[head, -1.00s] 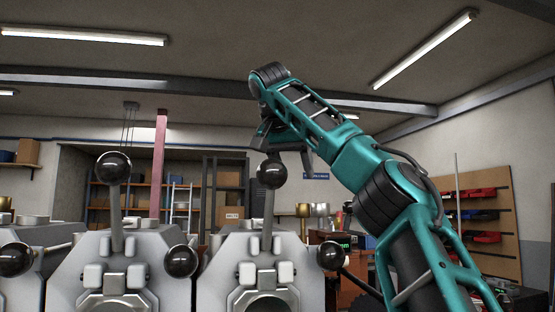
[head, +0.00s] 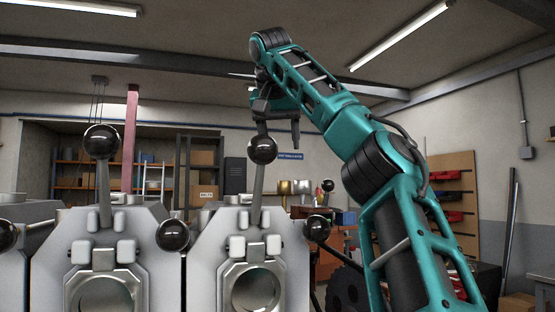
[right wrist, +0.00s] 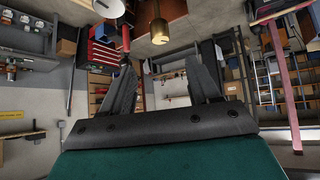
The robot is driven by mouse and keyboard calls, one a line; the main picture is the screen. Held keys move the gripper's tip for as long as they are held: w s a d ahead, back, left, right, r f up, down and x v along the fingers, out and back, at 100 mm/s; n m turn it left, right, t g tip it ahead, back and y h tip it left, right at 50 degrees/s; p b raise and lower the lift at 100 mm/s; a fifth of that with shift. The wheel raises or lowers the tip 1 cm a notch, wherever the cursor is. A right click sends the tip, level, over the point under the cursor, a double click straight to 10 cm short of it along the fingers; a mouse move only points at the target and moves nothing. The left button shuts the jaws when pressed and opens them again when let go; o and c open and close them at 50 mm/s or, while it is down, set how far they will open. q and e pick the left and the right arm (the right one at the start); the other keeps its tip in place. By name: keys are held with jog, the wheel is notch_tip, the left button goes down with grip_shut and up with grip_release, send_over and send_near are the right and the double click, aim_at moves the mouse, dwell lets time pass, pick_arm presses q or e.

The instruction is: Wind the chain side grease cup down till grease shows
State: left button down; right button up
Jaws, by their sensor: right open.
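My right gripper (head: 278,125) is raised at the upper middle of the head view, open, its fingers pointing down near a black ball knob (head: 262,149). In the right wrist view my right gripper (right wrist: 168,75) has its two fingers spread, with nothing between them. A brass-coloured cup-like piece (right wrist: 171,33) shows beyond the fingers there. In the head view a small brass-coloured cylinder (head: 284,187) and a silvery one (head: 302,187) show behind the machine. I cannot tell whether any of these is the chain side grease cup. No grease is visible. My left gripper is not in view.
Grey roaster bodies (head: 212,255) with round openings fill the lower left. Black-knobbed levers, one at left (head: 101,141), rise from them. Another knob (head: 317,229) sticks out at the right body's side. Shelves (head: 72,176) and a wall board with bins (head: 450,215) stand farther back.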

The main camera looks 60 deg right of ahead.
aim_at(284, 182)
jog(key=s+d+n+t+y, duration=0.4)
jog(key=s+n+t, duration=0.1)
jog(key=n, duration=0.3)
jog(key=x, duration=1.3)
jog(key=shift+f, duration=0.1)
jog(key=shift+c, duration=0.2)
jog(key=c, duration=0.9)
jog(key=shift+c, duration=0.2)
jog(key=shift+a+m+h, duration=0.1)
jog(key=shift+m+h, duration=0.3)
jog(key=shift+m, duration=0.1)
jog(key=m+g+h, duration=0.2)
jog(key=m, duration=0.1)
jog(key=shift+r, duration=0.2)
jog(key=shift+m+g+h, duration=0.9)
jog(key=shift+m+g, duration=0.5)
jog(key=shift+m, duration=0.8)
